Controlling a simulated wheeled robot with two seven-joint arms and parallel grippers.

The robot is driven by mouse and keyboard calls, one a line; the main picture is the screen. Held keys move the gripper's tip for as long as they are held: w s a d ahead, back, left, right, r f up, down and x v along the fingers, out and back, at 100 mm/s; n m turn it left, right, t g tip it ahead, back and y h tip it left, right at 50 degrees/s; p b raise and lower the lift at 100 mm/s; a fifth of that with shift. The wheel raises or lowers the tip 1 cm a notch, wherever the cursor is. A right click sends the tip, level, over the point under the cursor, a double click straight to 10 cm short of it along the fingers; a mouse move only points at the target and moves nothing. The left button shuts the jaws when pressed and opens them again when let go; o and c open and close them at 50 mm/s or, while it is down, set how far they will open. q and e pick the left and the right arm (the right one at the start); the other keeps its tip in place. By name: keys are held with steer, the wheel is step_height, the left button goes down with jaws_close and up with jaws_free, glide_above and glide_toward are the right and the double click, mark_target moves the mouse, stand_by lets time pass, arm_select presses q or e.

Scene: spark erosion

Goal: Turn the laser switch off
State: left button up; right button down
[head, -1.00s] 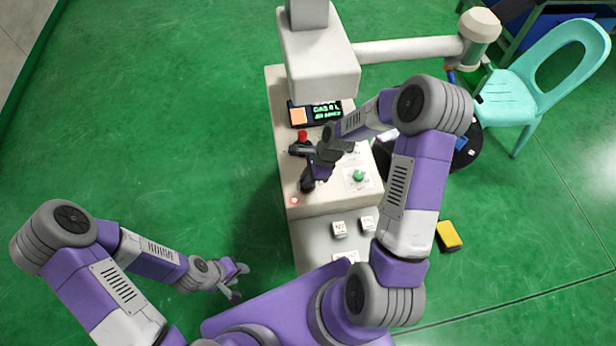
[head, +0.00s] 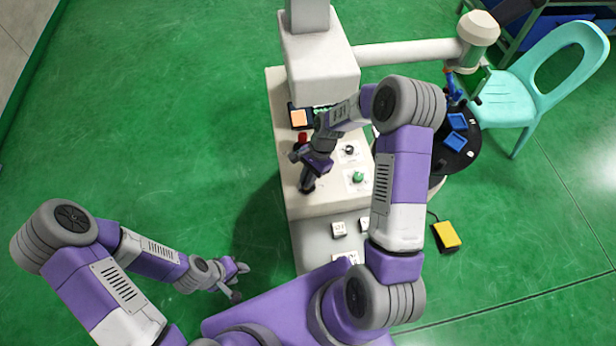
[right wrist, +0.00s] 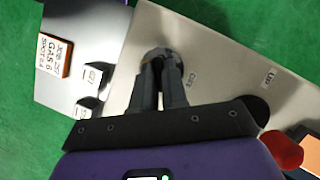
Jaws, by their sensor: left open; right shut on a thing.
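The pale machine's sloping control panel (head: 335,195) is below its head. My right gripper (head: 307,186) reaches down to the panel's left side, and its fingers are shut on a small dark knob, which I take for the laser switch. In the right wrist view the fingers (right wrist: 160,82) close around this knob (right wrist: 158,53), largely hiding it; small labels on the panel are beside it, too blurred to read surely. My left gripper (head: 236,279) is open and empty, low over the floor at the left.
On the panel are a red button (head: 302,137), a green button (head: 358,177), a black knob (head: 349,150) and a partly hidden display (head: 299,117). At right are a round black table (head: 467,150) with blue trays, a yellow pedal (head: 446,236) and a turquoise chair (head: 510,98). The left floor is clear.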

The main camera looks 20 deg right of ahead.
steer(key=n+g, duration=0.1)
steer(key=n, duration=0.1)
steer(key=n+g+h, duration=0.1)
steer(key=n, duration=0.2)
steer(key=shift+a+f+n, duration=0.1)
steer(key=shift+f+n, duration=0.1)
steer(key=shift+n, duration=0.1)
steer(key=n+h, duration=0.1)
steer(key=n, duration=0.1)
steer(key=n+g+h, duration=0.1)
steer(key=n, duration=0.2)
steer(key=shift+a+n, duration=0.1)
steer(key=shift+n, duration=0.5)
steer(key=c, duration=1.2)
jaws_free()
steer(key=shift+w, duration=0.15)
steer(key=shift+o, duration=0.2)
steer(key=v, duration=0.7)
steer(key=shift+r+p, duration=0.25)
steer(key=shift+p, duration=0.1)
steer(key=shift+w, duration=0.1)
